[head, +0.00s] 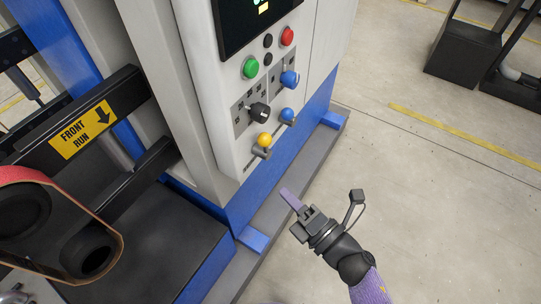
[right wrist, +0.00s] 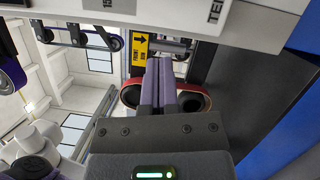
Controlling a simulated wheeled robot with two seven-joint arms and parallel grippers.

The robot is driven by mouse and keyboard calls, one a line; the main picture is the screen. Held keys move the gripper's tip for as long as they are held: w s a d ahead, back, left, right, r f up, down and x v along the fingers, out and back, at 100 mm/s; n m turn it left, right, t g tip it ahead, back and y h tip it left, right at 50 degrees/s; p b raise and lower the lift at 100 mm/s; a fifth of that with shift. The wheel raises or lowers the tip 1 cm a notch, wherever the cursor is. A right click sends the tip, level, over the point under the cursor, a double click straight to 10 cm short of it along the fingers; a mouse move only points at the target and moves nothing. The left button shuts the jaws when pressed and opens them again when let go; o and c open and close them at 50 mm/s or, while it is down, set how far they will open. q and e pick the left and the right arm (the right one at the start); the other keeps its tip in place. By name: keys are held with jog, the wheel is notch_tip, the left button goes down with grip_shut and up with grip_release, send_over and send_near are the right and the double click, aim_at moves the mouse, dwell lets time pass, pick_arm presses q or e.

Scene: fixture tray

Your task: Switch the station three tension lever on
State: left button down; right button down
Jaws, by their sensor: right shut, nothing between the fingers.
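The grey control panel (head: 222,95) carries several knobs and levers. A lever with a yellow ball (head: 264,140) sits lowest. One blue-ball lever (head: 287,115) is above and right of it, and a larger blue knob (head: 289,78) is higher. A black knob (head: 259,112) sits at left. Their labels are too small to read, so I cannot tell which one is the station three tension lever. My right gripper (head: 286,193) is shut and empty, below and right of the panel, apart from it. Its purple fingers lie together in the right wrist view (right wrist: 160,65). My left gripper is not visible.
A green button (head: 250,67) and a red button (head: 287,36) sit under the screen (head: 255,18). A blue base rail (head: 252,239) runs below the panel. A red belt (head: 65,182) loops over rollers at left. Open floor (head: 435,200) lies at right.

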jog(key=w+a+r, duration=0.1)
jog(key=w+a, duration=0.2)
jog(key=w, duration=0.5)
jog(key=shift+w+r+b, duration=0.15)
jog(key=shift+w+b, duration=0.15)
